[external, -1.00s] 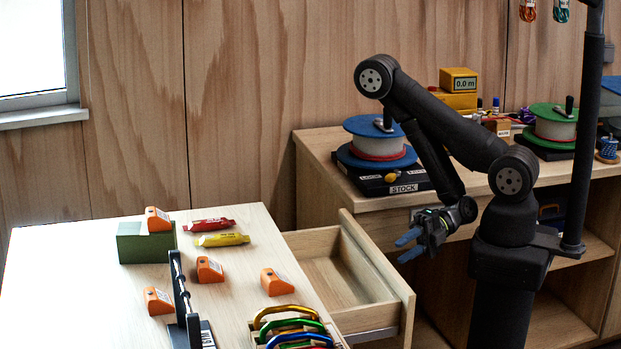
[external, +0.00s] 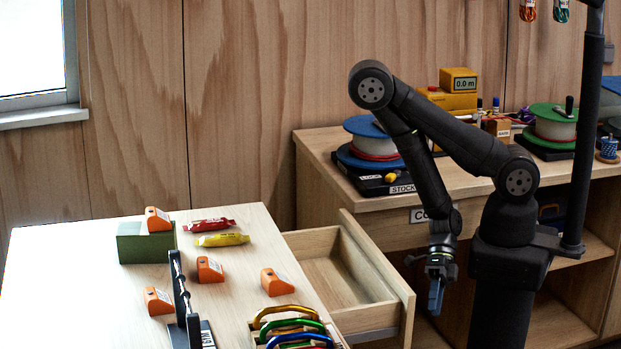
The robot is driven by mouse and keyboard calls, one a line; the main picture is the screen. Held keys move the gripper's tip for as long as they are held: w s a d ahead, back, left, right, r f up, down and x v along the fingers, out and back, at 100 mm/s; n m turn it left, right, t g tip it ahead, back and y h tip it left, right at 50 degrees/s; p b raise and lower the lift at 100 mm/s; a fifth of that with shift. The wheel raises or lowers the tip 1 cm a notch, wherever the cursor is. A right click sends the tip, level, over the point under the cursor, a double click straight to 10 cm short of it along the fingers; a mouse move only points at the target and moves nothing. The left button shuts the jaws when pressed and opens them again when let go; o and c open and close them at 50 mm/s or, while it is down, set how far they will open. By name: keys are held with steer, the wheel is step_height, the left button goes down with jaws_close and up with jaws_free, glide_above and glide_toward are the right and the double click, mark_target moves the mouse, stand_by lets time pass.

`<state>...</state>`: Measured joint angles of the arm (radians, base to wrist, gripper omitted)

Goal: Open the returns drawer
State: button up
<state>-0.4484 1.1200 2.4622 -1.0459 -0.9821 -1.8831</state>
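A wooden drawer (external: 341,271) stands pulled out from the right side of the light wooden table (external: 120,285). I see no returns label on it. Its inside looks empty, and its front panel (external: 385,264) faces right toward my arm. My gripper (external: 436,297) hangs pointing down just to the right of the drawer front, apart from it as far as I can see. Its blue fingertips overlap in this view, so their spacing is hidden. I see nothing held in it.
On the table are several orange blocks (external: 276,282), a green box (external: 146,243), red and yellow tubes (external: 222,240), a dark rack (external: 181,295) and coloured carabiners (external: 290,325). Behind my arm, a wooden bench (external: 320,150) holds a blue spool (external: 366,142) and a green spool (external: 553,127).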

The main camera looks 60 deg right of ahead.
steer(key=s+d+f+n+h, duration=0.55)
steer(key=f+n+h, duration=0.2)
steer(key=h, duration=0.35)
steer(key=a+r+n+t+y, duration=0.1)
steer(key=a+r+n+t, duration=0.3)
steer(key=r+n+t, duration=0.4)
steer(key=a+r+n+t+y, duration=0.1)
steer(key=a+r+n+t, duration=0.3)
steer(key=t, duration=0.7)
steer(key=shift+m, duration=0.25)
steer(key=shift+w+d+f, duration=0.15)
steer(key=shift+w, duration=2.65)
steer(key=shift+w+d+f, duration=0.15)
steer(key=shift+w, duration=2.65)
steer(key=shift+w+d+f, duration=0.15)
steer(key=shift+w, duration=2.65)
steer(key=shift+c, duration=0.4)
jaws_close()
